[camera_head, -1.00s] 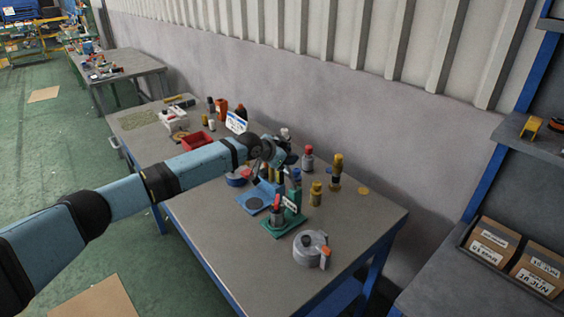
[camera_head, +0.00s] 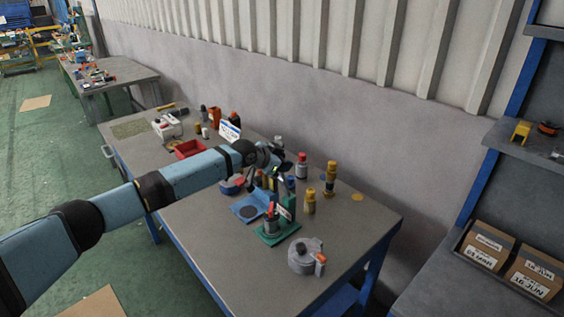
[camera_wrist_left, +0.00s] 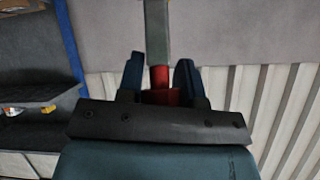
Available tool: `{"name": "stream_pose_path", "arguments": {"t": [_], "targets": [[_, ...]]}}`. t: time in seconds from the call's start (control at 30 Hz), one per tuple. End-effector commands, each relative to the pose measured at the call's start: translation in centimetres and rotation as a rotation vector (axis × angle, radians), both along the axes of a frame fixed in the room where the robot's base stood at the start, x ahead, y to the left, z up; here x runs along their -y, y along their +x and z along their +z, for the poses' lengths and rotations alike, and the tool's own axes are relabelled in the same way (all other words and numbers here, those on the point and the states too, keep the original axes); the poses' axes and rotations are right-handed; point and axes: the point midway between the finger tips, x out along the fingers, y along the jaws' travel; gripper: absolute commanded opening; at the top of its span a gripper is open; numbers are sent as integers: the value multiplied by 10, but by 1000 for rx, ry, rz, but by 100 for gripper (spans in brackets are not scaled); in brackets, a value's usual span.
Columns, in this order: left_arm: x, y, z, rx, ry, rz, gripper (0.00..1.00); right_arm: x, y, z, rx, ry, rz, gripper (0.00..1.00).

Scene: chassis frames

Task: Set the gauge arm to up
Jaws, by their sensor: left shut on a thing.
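A gauge stand with a green base (camera_head: 270,238) and green upright stands near the middle of the table. A grey cylinder with a red top sits on it, beside a small white label. A blue stand (camera_head: 247,208) with a dark round disc is just left of it. My left gripper (camera_head: 278,177) is above and behind these stands. In the left wrist view, the gripper (camera_wrist_left: 160,75) is shut on a red grip (camera_wrist_left: 160,78), with a grey bar (camera_wrist_left: 157,30) running on from it, apparently the gauge arm. In the head view its angle is hidden by the gripper.
A grey round device (camera_head: 305,258) with an orange part stands at the table's front right. Yellow bottles (camera_head: 310,202) and a red-capped bottle (camera_head: 301,166) stand behind. A red tray (camera_head: 188,149) is farther left.

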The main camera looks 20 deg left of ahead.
Motion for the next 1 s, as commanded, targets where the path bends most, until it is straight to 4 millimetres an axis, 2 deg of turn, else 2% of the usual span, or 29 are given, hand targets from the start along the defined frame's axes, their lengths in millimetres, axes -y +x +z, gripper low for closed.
{"name": "stream_pose_path", "arguments": {"t": [0.03, 0.3, 0.33, 0.4, 0.43, 0.77, 0.87, 1.0], "targets": [[1, -3, -8, -12, 5, -2, 0, 0, 0, 0, 1, 0, 0, 56], [1, -3, -10, -15, 7, -2, 0, 0, 1, 2, 6, 2, 0, 56], [1, -3, -10, -14, 8, -3, 35, 0, 1, 3, 6, 2, 0, 56], [1, -3, -10, -15, 7, -2, 52, 0, 1, 3, 7, 2, 0, 56], [1, -3, -10, -14, 6, -3, 56, 0, 1, 3, 7, 2, 0, 56], [-2, -4, -3, -6, 3, -2, 56, -1, 1, 2, 5, 2, 1, 56], [-7, -11, 2, -6, 4, -1, 56, -1, 1, -1, 3, 1, 1, 56], [-19, -32, 16, -5, 4, -1, 56, -1, 0, -7, 0, 2, 3, 56]]}}
